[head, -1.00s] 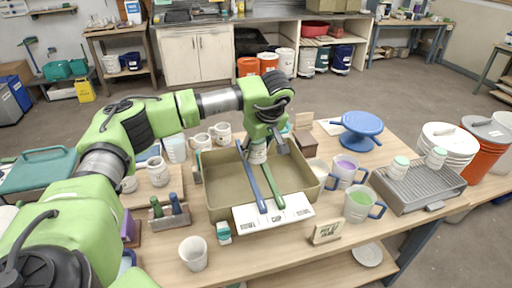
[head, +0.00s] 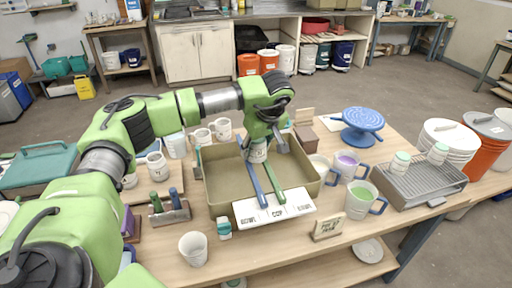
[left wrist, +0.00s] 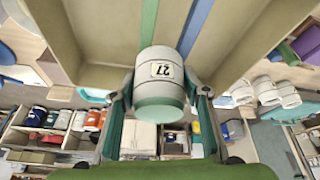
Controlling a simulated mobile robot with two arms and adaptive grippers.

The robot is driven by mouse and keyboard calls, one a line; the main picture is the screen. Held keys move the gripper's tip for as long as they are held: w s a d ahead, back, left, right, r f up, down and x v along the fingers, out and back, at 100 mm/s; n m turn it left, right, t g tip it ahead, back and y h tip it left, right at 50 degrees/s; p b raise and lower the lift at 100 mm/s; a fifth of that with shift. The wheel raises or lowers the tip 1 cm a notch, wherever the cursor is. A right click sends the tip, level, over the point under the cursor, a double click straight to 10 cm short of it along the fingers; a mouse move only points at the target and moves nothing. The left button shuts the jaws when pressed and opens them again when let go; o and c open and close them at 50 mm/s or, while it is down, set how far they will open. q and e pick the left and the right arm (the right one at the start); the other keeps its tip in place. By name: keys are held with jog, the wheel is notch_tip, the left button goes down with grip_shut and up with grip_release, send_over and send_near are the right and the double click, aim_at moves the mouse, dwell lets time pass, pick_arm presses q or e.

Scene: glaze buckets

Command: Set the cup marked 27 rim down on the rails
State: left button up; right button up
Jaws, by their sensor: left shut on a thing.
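The cup marked 27 (head: 258,153) is held by my left gripper (head: 262,143) over the tan tub (head: 222,193), near the far ends of the rails. In the left wrist view the cup (left wrist: 160,85) sits between the two fingers (left wrist: 160,100), which press on its sides. Its 27 label faces that camera, and a pale green round end shows. I cannot tell whether that end is the rim or the base. The blue rail (head: 253,178) and green rail (head: 273,183) run across the tub to a white labelled strip (head: 275,208). My right gripper is not in view.
Mugs with purple (head: 346,164) and green (head: 361,200) contents stand right of the tub. A grey rack (head: 420,180) with small jars is farther right. A white cup (head: 194,248) and a small sign (head: 328,228) stand in front. A blue turntable (head: 360,125) is behind.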

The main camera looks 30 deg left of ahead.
pick_arm(q)
jog(key=shift+f, duration=0.25)
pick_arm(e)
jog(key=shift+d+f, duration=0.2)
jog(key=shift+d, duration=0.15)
pick_arm(q)
jog(key=o, duration=1.3)
jog(key=v, duration=1.2)
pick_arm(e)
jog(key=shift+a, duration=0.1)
